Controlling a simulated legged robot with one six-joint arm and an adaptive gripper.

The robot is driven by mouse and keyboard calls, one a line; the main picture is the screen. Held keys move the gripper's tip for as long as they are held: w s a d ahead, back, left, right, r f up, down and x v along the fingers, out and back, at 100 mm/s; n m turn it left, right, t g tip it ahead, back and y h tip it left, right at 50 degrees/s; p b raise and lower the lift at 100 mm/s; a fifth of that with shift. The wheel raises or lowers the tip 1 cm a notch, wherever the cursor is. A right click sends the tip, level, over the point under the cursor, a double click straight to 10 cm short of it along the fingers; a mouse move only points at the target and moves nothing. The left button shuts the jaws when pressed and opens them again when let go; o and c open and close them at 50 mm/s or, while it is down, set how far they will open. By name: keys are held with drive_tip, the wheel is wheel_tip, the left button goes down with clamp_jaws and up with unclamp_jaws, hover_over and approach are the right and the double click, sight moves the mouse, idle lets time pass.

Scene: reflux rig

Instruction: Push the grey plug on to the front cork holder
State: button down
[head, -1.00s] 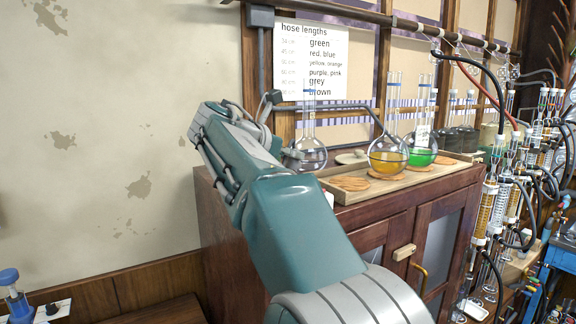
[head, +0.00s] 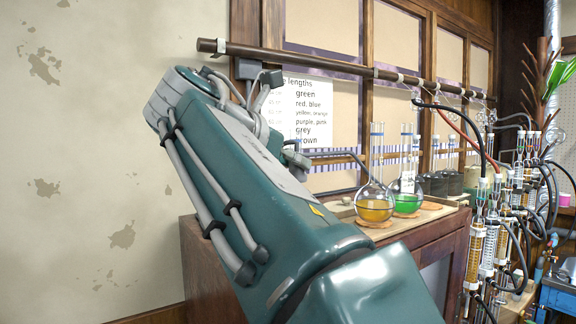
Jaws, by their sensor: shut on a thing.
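My teal arm fills the middle of the head view and hides much of what is behind it. My gripper's fingers are not visible; they seem hidden behind the arm. A small grey part shows at the arm's right edge, but I cannot tell what it is. I cannot make out the grey plug or the front cork holder. A dark grey hose (head: 336,153) runs from behind the arm towards the flask with orange liquid (head: 374,207). A flask with green liquid (head: 407,203) stands to its right.
The flasks stand on a wooden tray on the brown cabinet (head: 455,232). Tubed glassware (head: 490,240) crowds the right side. Bare wall (head: 75,160) lies left of the arm.

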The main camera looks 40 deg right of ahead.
drive_tip(key=shift+a+r, duration=0.1)
drive_tip(key=shift+r, duration=0.05)
drive_tip(key=shift+r, duration=1.6)
drive_tip(key=shift+w+f, duration=0.1)
drive_tip(key=w+a+f, duration=0.1)
drive_tip(key=w+f, duration=0.1)
drive_tip(key=f, duration=0.2)
drive_tip(key=w+a+f, duration=0.1)
drive_tip(key=w+f, duration=0.1)
drive_tip(key=f, duration=0.3)
drive_tip(key=w+a+f, duration=0.2)
drive_tip(key=f, duration=0.2)
drive_tip(key=shift+w+f, duration=0.25)
drive_tip(key=shift+w, duration=0.1)
drive_tip(key=shift+f, duration=0.75)
drive_tip(key=shift+s+d, duration=0.1)
drive_tip(key=shift+f, duration=0.65)
